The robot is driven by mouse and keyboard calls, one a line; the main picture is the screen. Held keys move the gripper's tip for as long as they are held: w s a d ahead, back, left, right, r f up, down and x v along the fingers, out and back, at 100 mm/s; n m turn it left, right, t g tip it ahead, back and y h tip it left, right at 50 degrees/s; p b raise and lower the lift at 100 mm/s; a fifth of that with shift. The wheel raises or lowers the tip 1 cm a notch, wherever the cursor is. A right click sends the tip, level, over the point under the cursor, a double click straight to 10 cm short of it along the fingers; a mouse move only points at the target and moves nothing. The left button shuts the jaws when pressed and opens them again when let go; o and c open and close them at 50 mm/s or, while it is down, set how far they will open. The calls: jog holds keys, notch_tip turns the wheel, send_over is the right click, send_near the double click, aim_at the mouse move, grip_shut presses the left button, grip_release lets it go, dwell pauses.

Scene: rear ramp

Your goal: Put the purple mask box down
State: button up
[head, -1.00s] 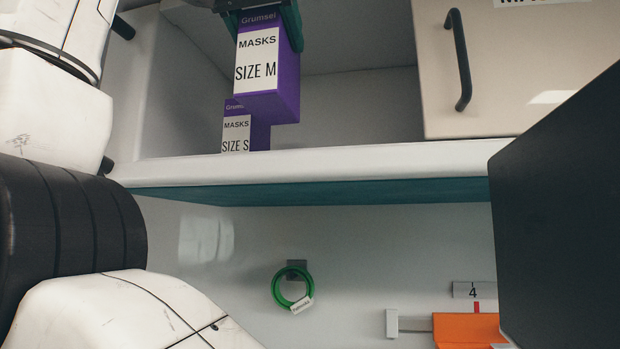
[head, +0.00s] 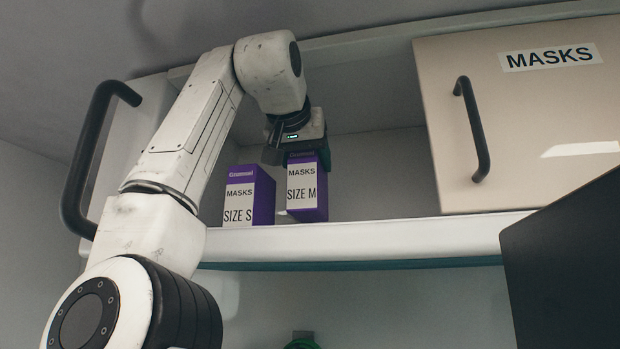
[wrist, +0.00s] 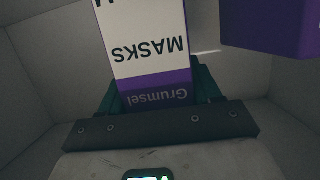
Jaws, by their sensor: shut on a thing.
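The purple mask box marked SIZE M (head: 307,190) stands upright in the open cupboard, near the shelf's front edge. Its base appears at shelf level; whether it bears on the shelf I cannot tell for sure. My gripper (head: 305,160) is above it, shut on its top end. In the wrist view the box's white label (wrist: 143,45) shows upside down between the fingers of my gripper (wrist: 155,95). A second purple box, marked SIZE S (head: 248,195), stands to its left with a gap between them; part of it shows at upper right in the wrist view (wrist: 268,28).
The white shelf edge (head: 370,234) runs below the boxes. A beige door marked MASKS (head: 530,125) with a black handle (head: 473,130) covers the cupboard's right side. Shelf room is free between the SIZE M box and this door. A black handle (head: 80,165) stands at left.

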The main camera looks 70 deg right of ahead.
aim_at(310, 218)
jog(key=d+f, duration=0.2)
jog(key=shift+w+d+f, duration=0.15)
jog(key=shift+f, duration=0.6)
jog(key=shift+f, duration=0.2)
jog(key=o, duration=1.2)
